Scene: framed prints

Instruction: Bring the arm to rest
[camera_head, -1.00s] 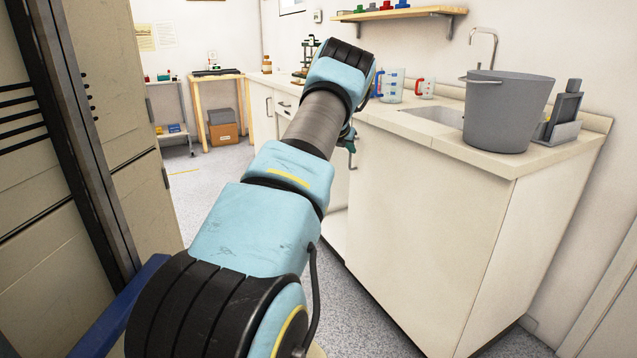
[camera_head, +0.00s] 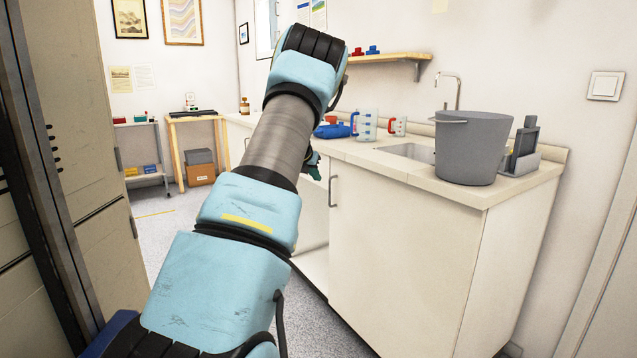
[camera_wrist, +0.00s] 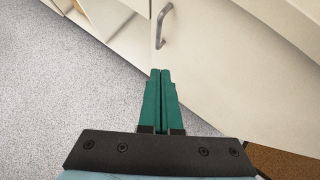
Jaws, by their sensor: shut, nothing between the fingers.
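My arm stretches up and forward through the middle of the head view, in front of the counter. My gripper shows in the wrist view (camera_wrist: 160,73) with its two green fingers pressed together and nothing between them. The fingers point toward a cabinet door (camera_wrist: 220,60) with a grey metal handle (camera_wrist: 163,26) just beyond the tips. I cannot tell whether they touch it; they look apart. In the head view only a small green part of the gripper (camera_head: 313,165) shows past my arm.
The white counter cabinet (camera_head: 400,260) stands to the right, with a grey bucket (camera_head: 472,150), a sink (camera_head: 410,152) and measuring jugs (camera_head: 366,125) on top. A tall beige cabinet (camera_head: 95,180) stands close on the left. Speckled floor (camera_head: 165,225) is open between them.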

